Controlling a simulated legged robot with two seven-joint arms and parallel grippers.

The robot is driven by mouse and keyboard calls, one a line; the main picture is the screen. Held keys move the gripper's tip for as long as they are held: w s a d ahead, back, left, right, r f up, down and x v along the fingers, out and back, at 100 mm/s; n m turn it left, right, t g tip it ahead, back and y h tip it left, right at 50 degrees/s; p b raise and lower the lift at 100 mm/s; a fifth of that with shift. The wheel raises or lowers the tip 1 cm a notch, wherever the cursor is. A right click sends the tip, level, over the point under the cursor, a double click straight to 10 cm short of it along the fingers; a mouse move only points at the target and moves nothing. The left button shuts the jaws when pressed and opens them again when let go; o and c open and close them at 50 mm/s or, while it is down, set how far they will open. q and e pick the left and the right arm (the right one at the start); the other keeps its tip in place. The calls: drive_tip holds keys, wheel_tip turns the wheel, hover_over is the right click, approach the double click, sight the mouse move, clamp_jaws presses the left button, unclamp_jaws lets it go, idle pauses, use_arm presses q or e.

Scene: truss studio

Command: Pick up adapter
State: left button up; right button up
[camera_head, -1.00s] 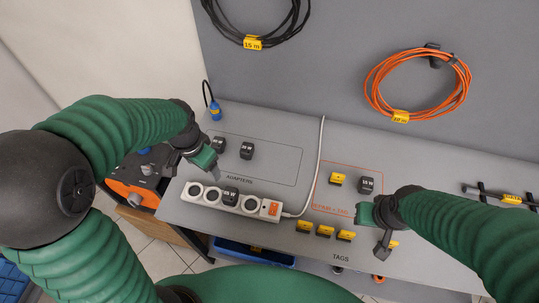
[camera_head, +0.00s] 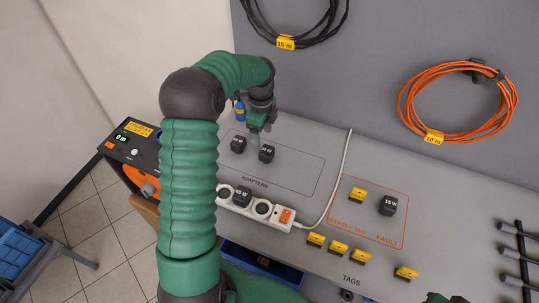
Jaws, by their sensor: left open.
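Two black adapters, a left one (camera_head: 238,144) and a right one (camera_head: 266,154), sit in the outlined ADAPTERS area of the grey bench. A third adapter (camera_head: 242,196) sits on the white power strip (camera_head: 272,221). A fourth (camera_head: 388,205), labelled 15 W, stands in the orange-outlined FAULT area. My left gripper (camera_head: 255,130) is open and points down, just behind and above the two adapters in the ADAPTERS area. Nothing shows between its fingers; whether it touches an adapter I cannot tell.
Several yellow tags lie along the bench front (camera_head: 338,248), and one (camera_head: 357,195) is in the FAULT area. A white cable runs from the strip. A blue plug (camera_head: 240,111) is behind my left gripper. An orange cable coil (camera_head: 456,103) hangs on the wall.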

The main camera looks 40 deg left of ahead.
sight(266, 150)
use_arm(q)
wheel_tip(266, 150, down, 3)
drive_tip(key=shift+w+f, duration=0.1)
drive_tip(key=f, duration=0.3)
drive_tip(key=d+f, duration=0.1)
drive_tip(key=shift+w+f+p, duration=0.3)
drive_tip(key=shift+w+p, duration=0.1)
drive_tip(key=shift+w+f, duration=0.1)
drive_tip(key=shift+f, duration=0.35)
drive_tip(key=shift+a, duration=0.15)
drive_tip(key=c, duration=1.6)
